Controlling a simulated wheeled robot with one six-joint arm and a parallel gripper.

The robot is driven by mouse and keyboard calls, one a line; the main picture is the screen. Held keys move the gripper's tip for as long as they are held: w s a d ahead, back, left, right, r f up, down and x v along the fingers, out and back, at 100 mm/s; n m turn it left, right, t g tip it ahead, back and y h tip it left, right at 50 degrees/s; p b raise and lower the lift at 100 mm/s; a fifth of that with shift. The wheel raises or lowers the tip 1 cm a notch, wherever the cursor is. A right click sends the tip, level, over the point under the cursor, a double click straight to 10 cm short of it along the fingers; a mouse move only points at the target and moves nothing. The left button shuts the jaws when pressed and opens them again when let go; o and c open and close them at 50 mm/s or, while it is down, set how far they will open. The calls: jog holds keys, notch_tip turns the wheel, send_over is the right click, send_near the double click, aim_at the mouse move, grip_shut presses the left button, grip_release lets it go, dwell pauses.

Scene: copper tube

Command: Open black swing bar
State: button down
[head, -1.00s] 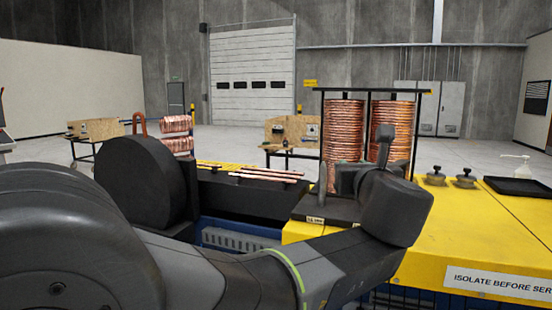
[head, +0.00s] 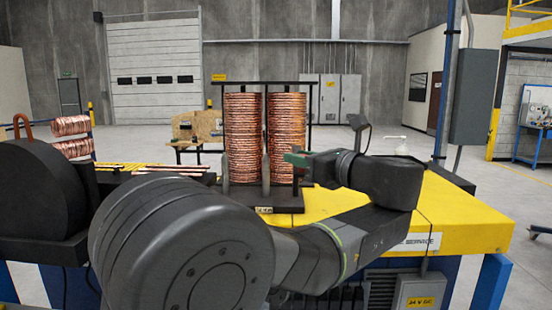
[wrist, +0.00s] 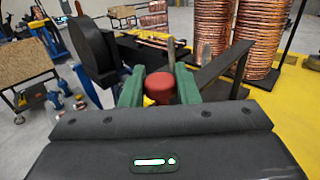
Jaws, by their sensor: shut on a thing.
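My gripper (head: 297,158) reaches out to the right of the copper coils in the head view, its green fingertips pointing left. In the wrist view the green fingers are shut on a round red knob (wrist: 161,90) between them. A flat dark bar (wrist: 222,64), which looks like the black swing bar, runs from beside the right finger up toward the right. Whether it joins the knob is hidden by that finger. In the head view the knob is too small to make out.
Two tall copper coil stacks (head: 242,135) stand in a black frame on the yellow bench (head: 460,215). A black round housing (head: 35,195) and copper tubes (head: 165,170) are to the left.

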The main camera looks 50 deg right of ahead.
jog(key=shift+s+d+r+n+y+p, duration=0.15)
jog(key=shift+s+d+n+y+p, duration=0.15)
jog(key=shift+s+d+n+y, duration=0.75)
jog(key=shift+s+d+m, duration=0.1)
jog(key=shift+s+m, duration=0.15)
jog(key=shift+s, duration=0.1)
jog(key=c, duration=1.1)
grip_release()
jog(key=shift+w, duration=0.1)
jog(key=shift+c, duration=0.2)
jog(key=s+b, duration=0.2)
jog(key=s, duration=1.2)
jog(key=shift+b, duration=0.35)
jog(key=shift+w, duration=0.1)
